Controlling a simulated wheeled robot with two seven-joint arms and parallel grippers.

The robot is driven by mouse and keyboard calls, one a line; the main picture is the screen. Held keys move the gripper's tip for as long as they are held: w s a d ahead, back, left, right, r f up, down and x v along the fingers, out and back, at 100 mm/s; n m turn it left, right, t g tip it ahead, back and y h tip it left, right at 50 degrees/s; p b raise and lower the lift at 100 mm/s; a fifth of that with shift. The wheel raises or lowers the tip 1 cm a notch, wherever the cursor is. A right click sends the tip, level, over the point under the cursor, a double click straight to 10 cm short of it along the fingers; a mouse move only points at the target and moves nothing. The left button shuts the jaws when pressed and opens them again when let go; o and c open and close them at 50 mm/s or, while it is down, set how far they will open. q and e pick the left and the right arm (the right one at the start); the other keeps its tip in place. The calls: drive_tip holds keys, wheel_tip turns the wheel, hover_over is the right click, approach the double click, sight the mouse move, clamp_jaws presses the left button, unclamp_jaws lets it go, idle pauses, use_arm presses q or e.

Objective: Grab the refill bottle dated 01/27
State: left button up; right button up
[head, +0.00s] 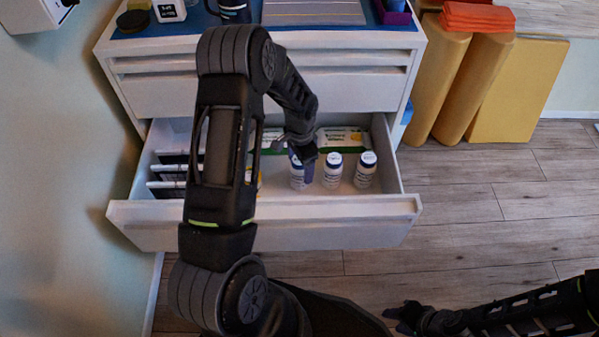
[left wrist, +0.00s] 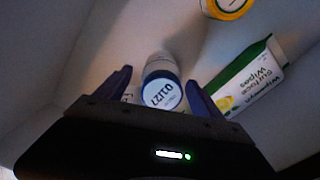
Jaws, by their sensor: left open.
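A white refill bottle (left wrist: 163,68) with a blue-rimmed cap stands between the fingers of my left gripper (left wrist: 160,90) in the left wrist view. Its cap print, upside down there, reads 01/27. The left gripper is open, a finger on each side of the bottle, not closed on it. In the head view my left gripper (head: 303,162) reaches down into the open drawer at a white bottle (head: 297,180), partly hidden by it. Two similar bottles (head: 332,172) (head: 365,170) stand to its right, dates too small to read. My right gripper (head: 405,316) is low at the right.
The open drawer (head: 265,209) also holds wipes packs (head: 343,138) at the back, dark-edged dividers (head: 168,168) at left and a yellow-lidded container (left wrist: 228,6). Items stand on the cabinet top (head: 400,38). Yellow bolsters (head: 440,80) stand right of the cabinet. The floor at right is clear.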

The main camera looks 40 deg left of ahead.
use_arm(q)
wheel_tip(320, 180, down, 4)
drive_tip(key=shift+f+b, duration=0.25)
drive_tip(key=shift+b, duration=0.3)
drive_tip(key=shift+c, duration=0.5)
clamp_jaws()
idle(0.3)
drive_tip(key=shift+r, duration=0.15)
wheel_tip(320, 180, up, 10)
drive_tip(key=shift+f+p, duration=0.1)
drive_tip(key=shift+p, duration=1.1)
